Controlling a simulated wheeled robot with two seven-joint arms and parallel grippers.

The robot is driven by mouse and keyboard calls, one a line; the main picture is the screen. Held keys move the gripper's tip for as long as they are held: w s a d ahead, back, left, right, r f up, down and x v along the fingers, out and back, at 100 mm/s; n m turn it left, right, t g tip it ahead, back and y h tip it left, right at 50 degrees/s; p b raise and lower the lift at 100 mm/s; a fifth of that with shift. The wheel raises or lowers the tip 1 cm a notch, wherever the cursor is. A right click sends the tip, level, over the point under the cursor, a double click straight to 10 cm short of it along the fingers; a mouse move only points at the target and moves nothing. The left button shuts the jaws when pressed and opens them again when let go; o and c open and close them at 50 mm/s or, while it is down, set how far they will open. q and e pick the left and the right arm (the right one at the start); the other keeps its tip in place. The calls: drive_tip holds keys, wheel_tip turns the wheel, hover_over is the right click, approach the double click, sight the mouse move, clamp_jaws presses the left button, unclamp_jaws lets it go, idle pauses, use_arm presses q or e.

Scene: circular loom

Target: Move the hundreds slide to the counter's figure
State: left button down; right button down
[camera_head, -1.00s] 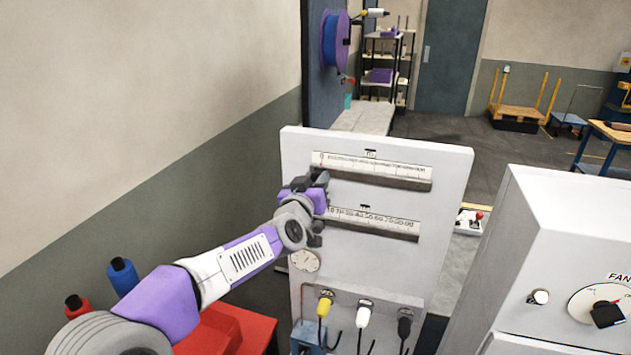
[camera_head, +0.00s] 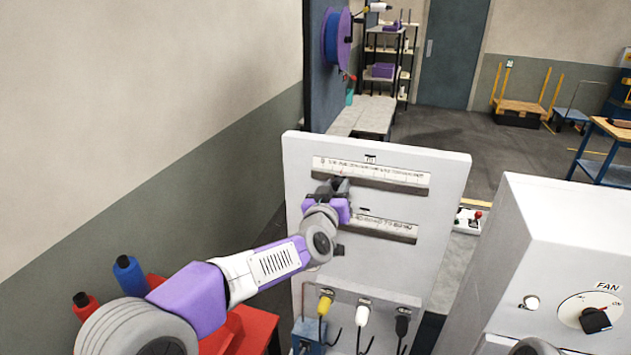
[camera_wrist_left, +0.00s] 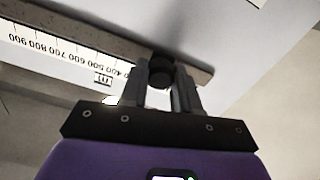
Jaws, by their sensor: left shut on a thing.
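A white panel (camera_head: 445,220) carries two long scale windows, one above the other. My left gripper (camera_head: 340,186) is at the left part of the upper scale (camera_head: 385,173), at its lower edge. In the left wrist view the gripper (camera_wrist_left: 160,80) is shut on a round black knob (camera_wrist_left: 160,70), the hundreds slide's knob, in front of a grey bar. The hundreds scale (camera_wrist_left: 50,48) appears upside down there, with figures from 400 to 900 beside the gripper. The lower figures and the slide's exact reading are hidden. The counter's figure is not legible. My right gripper is not in view.
The lower scale (camera_head: 385,228) is partly covered by my left arm. A white cabinet with a fan dial (camera_head: 590,312) stands at right.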

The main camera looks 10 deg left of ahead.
use_arm(q)
drive_tip(key=c, duration=0.8)
unclamp_jaws()
drive_tip(key=shift+d, duration=0.1)
drive_tip(key=s+b, duration=0.1)
drive_tip(key=s, duration=0.6)
drive_tip(key=shift+s+a, duration=0.3)
drive_tip(key=shift+a, duration=0.1)
